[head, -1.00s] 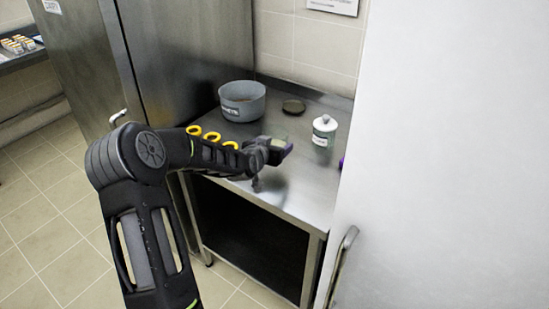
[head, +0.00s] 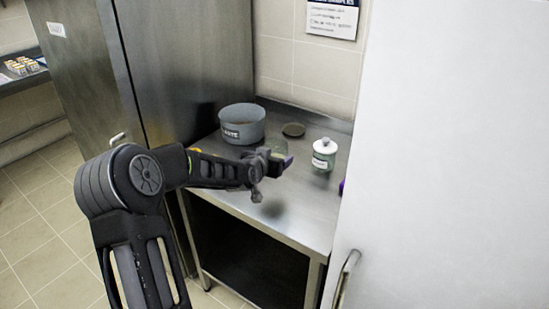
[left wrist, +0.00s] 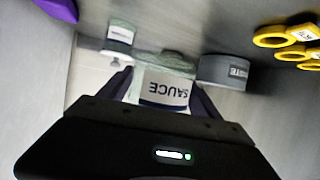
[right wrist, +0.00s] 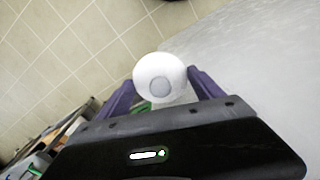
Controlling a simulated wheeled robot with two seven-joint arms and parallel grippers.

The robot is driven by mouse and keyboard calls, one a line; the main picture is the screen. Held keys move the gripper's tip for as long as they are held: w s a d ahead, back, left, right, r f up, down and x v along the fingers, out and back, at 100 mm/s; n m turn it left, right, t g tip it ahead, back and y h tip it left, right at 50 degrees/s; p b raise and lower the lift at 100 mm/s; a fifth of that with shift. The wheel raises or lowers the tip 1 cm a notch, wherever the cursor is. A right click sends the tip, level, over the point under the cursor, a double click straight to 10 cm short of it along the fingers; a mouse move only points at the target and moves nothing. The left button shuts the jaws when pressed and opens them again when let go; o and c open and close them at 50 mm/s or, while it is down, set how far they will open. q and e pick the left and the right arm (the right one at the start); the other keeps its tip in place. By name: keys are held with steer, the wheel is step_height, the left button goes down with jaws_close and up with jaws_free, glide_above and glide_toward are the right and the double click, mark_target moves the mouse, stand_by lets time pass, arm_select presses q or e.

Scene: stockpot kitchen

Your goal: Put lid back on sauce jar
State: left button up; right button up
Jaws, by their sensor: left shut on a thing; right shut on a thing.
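My right gripper (right wrist: 163,92) is out of the head view. In the right wrist view it is shut on a white round lid (right wrist: 150,72) with a grey knob, well apart from any surface I can judge.
A grey labelled pot (head: 243,124), a dark disc (head: 293,129) and a white lidded canister (head: 324,154) stand on the steel counter (head: 300,203). A purple thing (head: 341,187) shows at its right edge. Yellow rings (left wrist: 290,40) lie partly behind my left arm. A large white door (head: 450,160) borders the right.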

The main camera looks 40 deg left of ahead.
arm_select(q)
steer(key=shift+r, duration=0.1)
jaws_close()
stand_by(0.4)
stand_by(0.3)
